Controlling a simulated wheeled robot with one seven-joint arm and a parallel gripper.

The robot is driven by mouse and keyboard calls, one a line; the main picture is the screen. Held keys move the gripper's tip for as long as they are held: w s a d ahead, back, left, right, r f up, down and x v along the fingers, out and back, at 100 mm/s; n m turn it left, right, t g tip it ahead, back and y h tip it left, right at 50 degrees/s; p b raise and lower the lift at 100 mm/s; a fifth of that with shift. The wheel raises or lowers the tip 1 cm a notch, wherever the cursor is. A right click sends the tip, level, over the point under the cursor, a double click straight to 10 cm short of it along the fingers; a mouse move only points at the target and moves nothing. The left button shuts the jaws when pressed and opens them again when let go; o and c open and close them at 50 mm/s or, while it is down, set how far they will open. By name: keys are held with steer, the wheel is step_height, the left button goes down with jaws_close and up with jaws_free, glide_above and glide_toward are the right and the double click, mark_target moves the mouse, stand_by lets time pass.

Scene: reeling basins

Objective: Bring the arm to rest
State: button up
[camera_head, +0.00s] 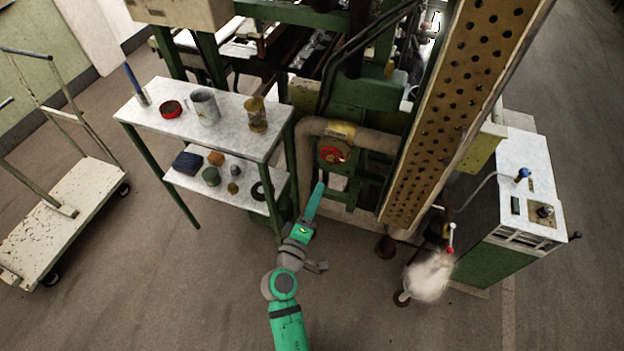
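My arm, green and grey, reaches up from the bottom edge of the head view. My gripper (319,188) is at its far end, a narrow green shape beside the lower part of the machine, right of the small table. Its fingers are too small to tell apart, so I cannot see whether it is open or shut. I see no object clearly held in it. I cannot tell whether its tip touches the machine or only overlaps it in the picture.
A white-topped table (230,131) holds a mug (203,107), a red tin (172,108) and a brass-coloured container (256,114). A red valve wheel (333,150) sits on the machine's pipe. A trolley (60,215) stands left, a cabinet (528,170) right. Floor between trolley and arm is clear.

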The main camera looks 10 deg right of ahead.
steer(key=s+a+f+m+y, duration=0.1)
steer(key=s+a+f+y, duration=0.35)
steer(key=s, duration=0.45)
steer(key=s+a+f+m+y, duration=0.1)
steer(key=s+a+f+y, duration=0.2)
steer(key=s+a+f, duration=0.45)
steer(key=s+r+m+y, duration=0.1)
steer(key=s+r+m, duration=0.2)
steer(key=s+r, duration=0.3)
steer(key=s+a+r+m+y, duration=0.1)
steer(key=s+r+m, duration=0.2)
steer(key=s, duration=0.9)
step_height(320, 180, up, 3)
steer(key=shift+s, duration=0.2)
steer(key=shift+y, duration=0.25)
steer(key=shift+c, duration=1)
steer(key=shift+w+d+m, duration=0.1)
steer(key=shift+m, duration=0.2)
